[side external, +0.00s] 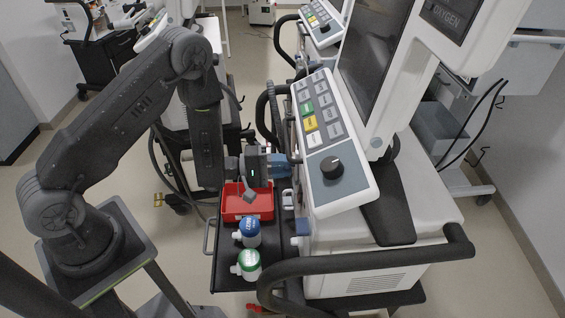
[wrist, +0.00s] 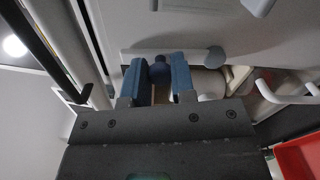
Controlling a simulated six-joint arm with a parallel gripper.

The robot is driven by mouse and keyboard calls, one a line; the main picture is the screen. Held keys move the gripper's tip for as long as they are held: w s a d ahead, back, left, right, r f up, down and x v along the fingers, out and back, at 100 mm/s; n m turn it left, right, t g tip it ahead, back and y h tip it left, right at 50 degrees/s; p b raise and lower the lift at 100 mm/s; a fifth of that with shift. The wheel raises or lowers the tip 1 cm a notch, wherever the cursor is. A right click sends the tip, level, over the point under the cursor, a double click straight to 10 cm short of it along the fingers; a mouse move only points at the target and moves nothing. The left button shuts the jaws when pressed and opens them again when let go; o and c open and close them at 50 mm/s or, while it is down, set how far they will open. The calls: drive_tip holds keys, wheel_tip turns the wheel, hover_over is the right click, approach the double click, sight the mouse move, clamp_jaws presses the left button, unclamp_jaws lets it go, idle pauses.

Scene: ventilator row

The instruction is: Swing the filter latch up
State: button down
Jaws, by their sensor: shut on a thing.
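In the wrist view my gripper (wrist: 161,78) has its two blue fingers closed on a dark blue knob (wrist: 159,70) of the filter latch. The latch's pale grey arm (wrist: 142,54) runs sideways just beyond the fingertips, with a rounded grey end (wrist: 214,58) at its right. In the side external view my gripper (side external: 281,166) reaches the left flank of the nearest ventilator (side external: 425,195), below its control panel. The latch is hidden there behind the fingers and the panel edge.
A red tray (side external: 232,207) and two bottles, one blue-capped (side external: 249,234) and one green-labelled (side external: 248,264), stand on a dark shelf below my gripper. A black rail (side external: 350,262) curves around the ventilator's front. The control panel (side external: 325,145) overhangs close to the fingers.

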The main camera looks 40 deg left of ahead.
drive_tip(key=shift+s+d+m, duration=0.15)
drive_tip(key=shift+d+m, duration=0.05)
drive_tip(key=shift+m, duration=0.2)
drive_tip(key=c, duration=1.2)
unclamp_jaws()
drive_tip(key=shift+a, duration=0.1)
drive_tip(key=v, duration=1.3)
drive_tip(key=shift+s+a, duration=0.2)
drive_tip(key=shift+s, duration=0.1)
